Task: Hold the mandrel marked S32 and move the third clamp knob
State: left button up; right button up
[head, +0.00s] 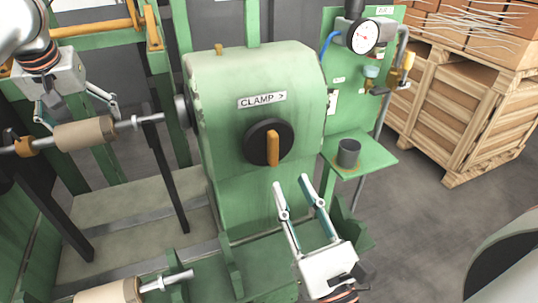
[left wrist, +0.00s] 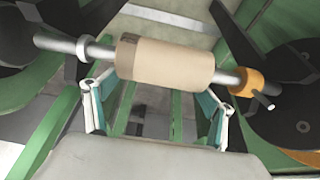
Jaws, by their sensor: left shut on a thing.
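A mandrel with a tan sleeve (head: 88,134) on a metal shaft lies across the left of the head view, its right end close to the green headstock. It also shows in the left wrist view (left wrist: 170,60), with an orange collar at one end. No S32 mark can be read. My left gripper (head: 78,113) is shut on this mandrel, its fingers at the sleeve's two ends. The clamp knob (head: 261,142), black and round with an upright orange handle, sits on the headstock under a "CLAMP >" label. My right gripper (head: 291,182) is open and empty, below and right of the knob.
The green headstock (head: 230,75) fills the middle. A second tan-sleeved mandrel (head: 112,292) is at the bottom left. A pressure gauge (head: 364,37) and a dark cup (head: 349,152) on a green shelf (head: 375,163) stand right. Wooden crates (head: 455,105) are behind; the floor between is clear.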

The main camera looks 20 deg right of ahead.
aim_at(276, 153)
jog(key=x, duration=0.8)
jog(key=shift+w, duration=0.1)
grip_shut()
